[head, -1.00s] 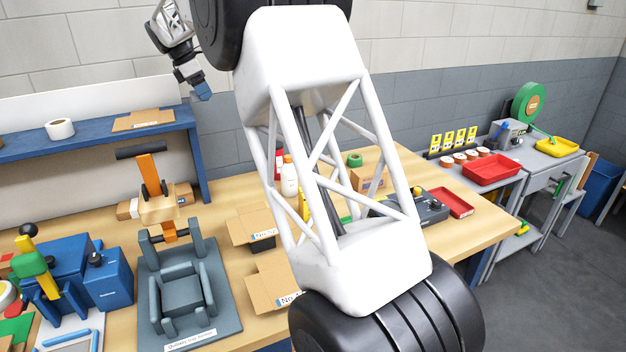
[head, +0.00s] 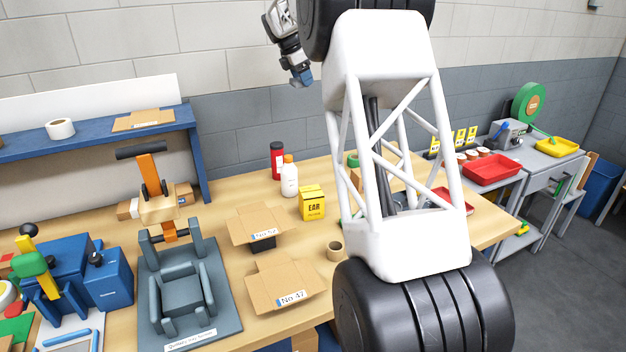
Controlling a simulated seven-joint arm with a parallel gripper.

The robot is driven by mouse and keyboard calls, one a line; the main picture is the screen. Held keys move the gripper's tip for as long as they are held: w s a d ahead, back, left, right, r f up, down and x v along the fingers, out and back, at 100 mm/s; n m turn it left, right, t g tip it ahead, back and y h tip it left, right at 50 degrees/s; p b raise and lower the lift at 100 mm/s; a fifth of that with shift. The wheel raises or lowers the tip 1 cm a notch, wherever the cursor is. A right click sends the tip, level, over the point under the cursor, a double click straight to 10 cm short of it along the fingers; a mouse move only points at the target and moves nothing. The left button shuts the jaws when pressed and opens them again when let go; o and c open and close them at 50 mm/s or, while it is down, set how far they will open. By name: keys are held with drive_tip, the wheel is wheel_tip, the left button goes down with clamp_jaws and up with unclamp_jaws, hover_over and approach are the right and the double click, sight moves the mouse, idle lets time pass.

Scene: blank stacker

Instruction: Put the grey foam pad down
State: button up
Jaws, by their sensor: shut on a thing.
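My gripper (head: 302,76) is high at the top of the head view, in front of the grey-and-white wall and well above the bench. It is small and far off, with bluish tips pointing down. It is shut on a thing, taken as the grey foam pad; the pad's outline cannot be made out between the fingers. The wooden bench top (head: 225,290) lies far below, apart from the gripper. A grey fixture (head: 183,290) with a label on its base plate stands on the bench at left.
Two open cardboard boxes, No 52 (head: 262,226) and No 47 (head: 285,285), sit mid-bench. A blue shelf (head: 100,137) is at left. My arm hides the bench's right part.

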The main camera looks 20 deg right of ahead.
hover_over(319, 177)
drive_tip(key=a, duration=0.1)
wheel_tip(319, 177, down, 26)
drive_tip(key=shift+w+a+f, duration=0.1)
drive_tip(key=shift+f, duration=2.4)
drive_tip(key=shift+f, duration=2.5)
drive_tip(key=shift+f, duration=0.15)
